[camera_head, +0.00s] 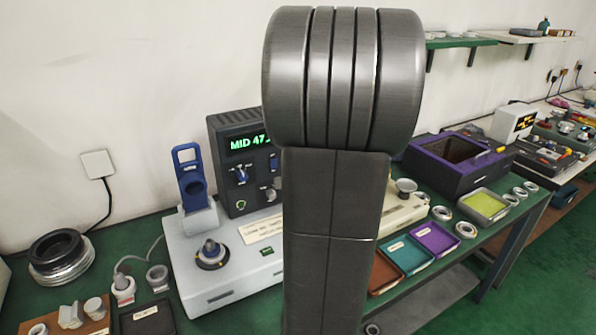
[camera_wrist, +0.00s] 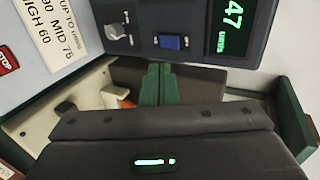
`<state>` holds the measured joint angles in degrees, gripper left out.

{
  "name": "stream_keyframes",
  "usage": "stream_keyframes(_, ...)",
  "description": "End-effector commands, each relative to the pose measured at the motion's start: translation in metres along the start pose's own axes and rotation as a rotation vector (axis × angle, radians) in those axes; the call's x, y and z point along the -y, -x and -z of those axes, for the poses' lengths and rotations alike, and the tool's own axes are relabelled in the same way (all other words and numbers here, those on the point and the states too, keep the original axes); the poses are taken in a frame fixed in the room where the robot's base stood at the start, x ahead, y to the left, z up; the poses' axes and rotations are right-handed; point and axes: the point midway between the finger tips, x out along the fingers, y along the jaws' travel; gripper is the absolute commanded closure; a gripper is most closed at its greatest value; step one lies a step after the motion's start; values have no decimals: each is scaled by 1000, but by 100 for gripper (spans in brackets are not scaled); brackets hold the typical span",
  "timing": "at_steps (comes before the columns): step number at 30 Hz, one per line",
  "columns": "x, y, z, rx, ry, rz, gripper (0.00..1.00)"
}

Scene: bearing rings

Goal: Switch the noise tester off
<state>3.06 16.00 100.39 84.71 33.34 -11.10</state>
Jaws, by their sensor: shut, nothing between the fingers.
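The noise tester is a dark control box (camera_head: 225,140) on a pale grey base (camera_head: 215,285). Its display (camera_head: 249,143) is lit green and reads "MID 47", partly covered by my arm. In the wrist view the lit display (camera_wrist: 232,27) reads "47 units". A blue rocker switch (camera_wrist: 174,42) and a grey knob (camera_wrist: 115,31) sit beside it on the panel. I cannot tell which way the rocker is tipped. My gripper (camera_wrist: 159,72) is shut and empty, its green fingertips together just below the rocker in the picture, apparently apart from it. In the head view my arm hides the gripper.
A red STOP button (camera_wrist: 7,62) is at the wrist view's left. A blue upright fixture (camera_head: 190,180) and a spindle (camera_head: 211,252) are on the tester's base. Colored trays (camera_head: 433,238) and a purple-rimmed box (camera_head: 415,160) are to the right. Bearing rings (camera_head: 60,258) lie left.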

Motion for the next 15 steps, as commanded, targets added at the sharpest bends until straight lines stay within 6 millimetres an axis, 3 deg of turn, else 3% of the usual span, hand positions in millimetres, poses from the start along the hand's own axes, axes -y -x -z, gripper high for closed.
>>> stream_keyframes(7,0,-42,-1,2,-1,-3,100)
stream_keyframes(15,20,-67,0,1,1,-1,100)
